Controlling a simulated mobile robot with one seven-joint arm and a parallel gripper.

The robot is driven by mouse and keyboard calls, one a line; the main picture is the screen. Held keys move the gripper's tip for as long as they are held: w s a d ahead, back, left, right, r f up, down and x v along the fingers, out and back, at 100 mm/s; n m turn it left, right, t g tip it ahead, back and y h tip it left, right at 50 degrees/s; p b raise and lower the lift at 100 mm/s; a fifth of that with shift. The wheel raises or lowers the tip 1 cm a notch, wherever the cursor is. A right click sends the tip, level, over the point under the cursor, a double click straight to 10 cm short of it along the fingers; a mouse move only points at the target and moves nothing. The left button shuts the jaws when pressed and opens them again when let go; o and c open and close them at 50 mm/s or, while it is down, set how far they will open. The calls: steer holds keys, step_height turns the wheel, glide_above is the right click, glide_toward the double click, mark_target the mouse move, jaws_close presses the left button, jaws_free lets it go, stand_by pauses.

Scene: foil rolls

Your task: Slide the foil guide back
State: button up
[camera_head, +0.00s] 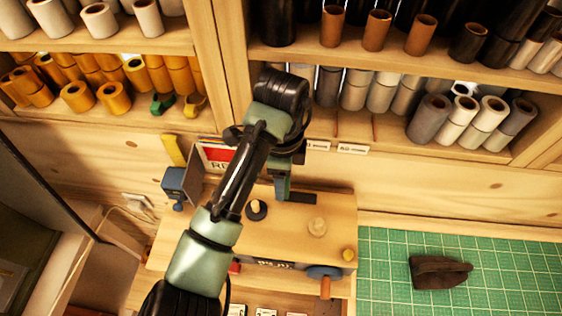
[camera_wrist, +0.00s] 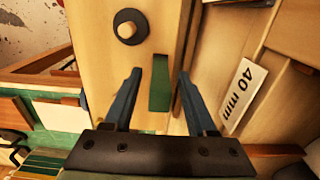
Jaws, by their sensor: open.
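A wooden machine (camera_head: 305,243) stands on the bench in the head view. On its top are a black round knob with a pale wooden centre (camera_head: 257,209) and a dark strip (camera_head: 303,197). In the wrist view the same knob (camera_wrist: 129,27) sits at upper left. A narrow green bar (camera_wrist: 160,83), which may be the foil guide, lies between my open fingers; I see no contact. My gripper (camera_wrist: 160,75) is open with blue fingers either side of the bar. In the head view my gripper (camera_head: 283,186) is over the back of the machine, its tips partly hidden.
Shelves with several foil rolls (camera_head: 480,122) rise behind. A green cutting mat (camera_head: 385,270) with a dark brown object (camera_head: 438,271) on it lies to the right. A blue-grey device (camera_head: 178,185) stands at left. A "40 mm" label (camera_wrist: 247,97) is near the right finger.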

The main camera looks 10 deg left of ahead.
step_height(320, 180, up, 12)
steer(key=shift+r+p, duration=0.1)
steer(key=shift+p, duration=0.85)
